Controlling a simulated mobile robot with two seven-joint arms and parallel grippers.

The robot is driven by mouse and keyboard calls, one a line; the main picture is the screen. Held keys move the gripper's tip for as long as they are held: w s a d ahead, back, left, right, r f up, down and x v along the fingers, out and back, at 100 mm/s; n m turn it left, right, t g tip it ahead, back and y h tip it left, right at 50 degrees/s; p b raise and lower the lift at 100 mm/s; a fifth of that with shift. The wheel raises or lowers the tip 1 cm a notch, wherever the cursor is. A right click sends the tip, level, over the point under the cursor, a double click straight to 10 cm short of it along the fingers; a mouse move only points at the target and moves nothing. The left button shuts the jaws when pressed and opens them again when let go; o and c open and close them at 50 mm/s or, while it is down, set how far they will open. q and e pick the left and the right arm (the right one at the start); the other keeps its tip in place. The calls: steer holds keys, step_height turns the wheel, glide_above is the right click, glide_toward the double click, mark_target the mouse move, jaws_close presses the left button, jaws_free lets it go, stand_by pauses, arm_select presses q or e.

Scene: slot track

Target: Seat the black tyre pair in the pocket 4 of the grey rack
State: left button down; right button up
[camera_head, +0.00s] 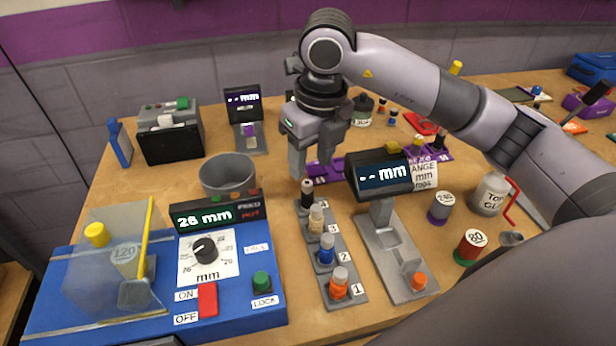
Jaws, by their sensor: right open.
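The grey rack (341,277) lies on the table, a long narrow strip with numbered pockets. The black tyre pair (307,197) stands upright at the far end of the rack, at pocket 4; I cannot tell how deep it sits. A beige pair (316,219), a blue pair (326,251) and an orange pair (339,285) stand in the nearer pockets, 3, 2 and 1. My right gripper (310,168) is open and points down just above the black pair, with nothing visible between its fingers. My left gripper is not in view.
A blue control box (230,303) is left of the rack, with a grey bowl (228,173) behind it. A grey gauge stand (391,255) with a display is close on the right. A purple tray (325,172) lies behind the rack.

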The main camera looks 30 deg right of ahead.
steer(key=shift+s+r, duration=0.15)
steer(key=shift+r, duration=0.65)
steer(key=shift+s+r, duration=0.1)
steer(key=shift+r, duration=0.65)
